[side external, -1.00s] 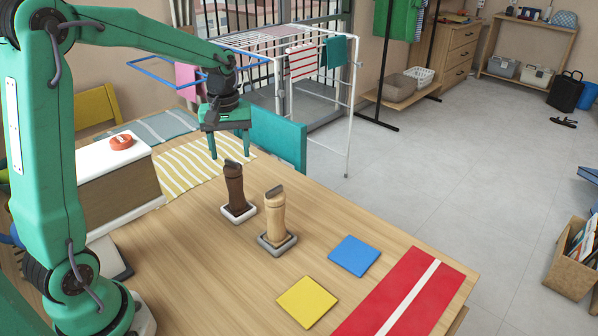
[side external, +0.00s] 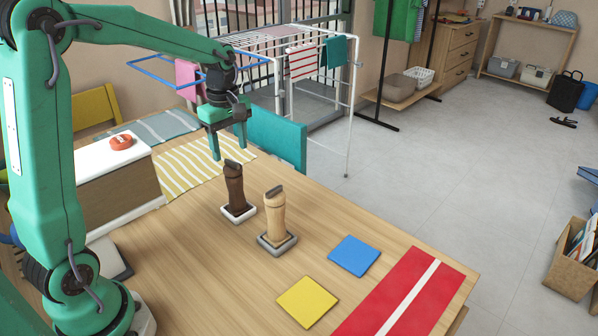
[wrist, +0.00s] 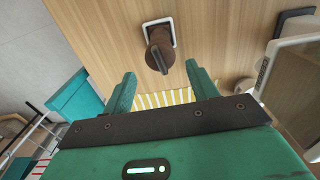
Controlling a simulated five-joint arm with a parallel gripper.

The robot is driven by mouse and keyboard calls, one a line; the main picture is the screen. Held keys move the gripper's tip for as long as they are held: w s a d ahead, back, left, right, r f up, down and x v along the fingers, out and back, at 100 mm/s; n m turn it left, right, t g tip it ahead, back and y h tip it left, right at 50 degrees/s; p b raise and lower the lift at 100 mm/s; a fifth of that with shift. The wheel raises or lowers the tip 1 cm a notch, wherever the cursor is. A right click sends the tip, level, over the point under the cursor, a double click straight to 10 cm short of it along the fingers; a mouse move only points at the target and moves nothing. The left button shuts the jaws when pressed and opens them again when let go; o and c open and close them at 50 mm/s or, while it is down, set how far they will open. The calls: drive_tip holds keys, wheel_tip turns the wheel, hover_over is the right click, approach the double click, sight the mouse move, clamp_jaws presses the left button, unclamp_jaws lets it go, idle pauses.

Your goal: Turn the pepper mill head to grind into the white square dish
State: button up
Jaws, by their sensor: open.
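A dark brown pepper mill (side external: 235,185) stands upright in the white square dish (side external: 240,221) on the wooden table. It has a dark bar-like head. In the wrist view the dark mill (wrist: 158,50) and white dish (wrist: 173,36) show ahead of my fingers. A light wood mill (side external: 274,217) stands upright in a grey square dish (side external: 278,252) to its right. My gripper (side external: 228,151) is open and empty, above and just behind the dark mill, apart from it. In the wrist view the gripper (wrist: 160,73) has its two green fingers spread.
Blue (side external: 354,256) and yellow (side external: 307,301) squares and a red striped mat (side external: 395,305) lie to the right. A white-topped box (side external: 112,180) with a red object (side external: 122,142) stands at left.

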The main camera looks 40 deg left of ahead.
sight(232, 161)
drive_tip(key=shift+f, duration=0.15)
drive_tip(key=shift+f, duration=3.35)
drive_tip(key=shift+c, duration=0.5)
drive_tip(key=c, duration=0.5)
